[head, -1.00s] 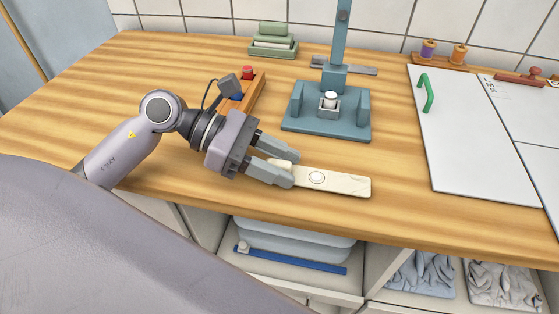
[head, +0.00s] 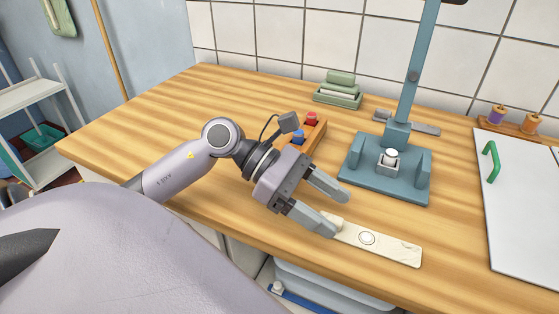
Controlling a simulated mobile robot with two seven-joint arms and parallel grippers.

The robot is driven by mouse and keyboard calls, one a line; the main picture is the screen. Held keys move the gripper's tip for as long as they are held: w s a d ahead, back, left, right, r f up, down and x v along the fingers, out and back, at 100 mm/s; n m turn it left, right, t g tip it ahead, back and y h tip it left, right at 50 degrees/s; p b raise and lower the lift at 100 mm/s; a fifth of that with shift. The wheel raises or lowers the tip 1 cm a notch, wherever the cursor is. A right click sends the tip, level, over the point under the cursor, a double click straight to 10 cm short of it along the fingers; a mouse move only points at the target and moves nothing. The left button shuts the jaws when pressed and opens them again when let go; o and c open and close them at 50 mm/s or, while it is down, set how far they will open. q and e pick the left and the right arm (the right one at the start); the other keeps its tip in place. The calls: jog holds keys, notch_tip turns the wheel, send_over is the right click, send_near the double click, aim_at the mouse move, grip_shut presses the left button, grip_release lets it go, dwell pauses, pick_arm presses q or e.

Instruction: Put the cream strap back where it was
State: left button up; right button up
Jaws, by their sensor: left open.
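The cream strap (head: 390,246) lies flat near the front edge of the wooden worktop, with a round ring mark on it and a small knob at its left end. My left gripper (head: 341,213) is open at that left end. Its lower finger lies close beside the knob and its other finger is farther back over the wood. I cannot tell whether either finger touches the strap. My right gripper is out of view.
A blue-grey stand (head: 390,185) with an upright post stands behind the strap. A wooden block with red and blue knobs (head: 308,130) is behind my gripper. A green tray (head: 338,96) sits farther back. A white board (head: 525,225) lies at right. The worktop's left is clear.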

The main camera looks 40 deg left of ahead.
pick_arm(q)
jog(key=b+v, duration=0.2)
jog(key=v, duration=0.8)
jog(key=shift+s+a, duration=0.1)
jog(key=shift+a, duration=0.2)
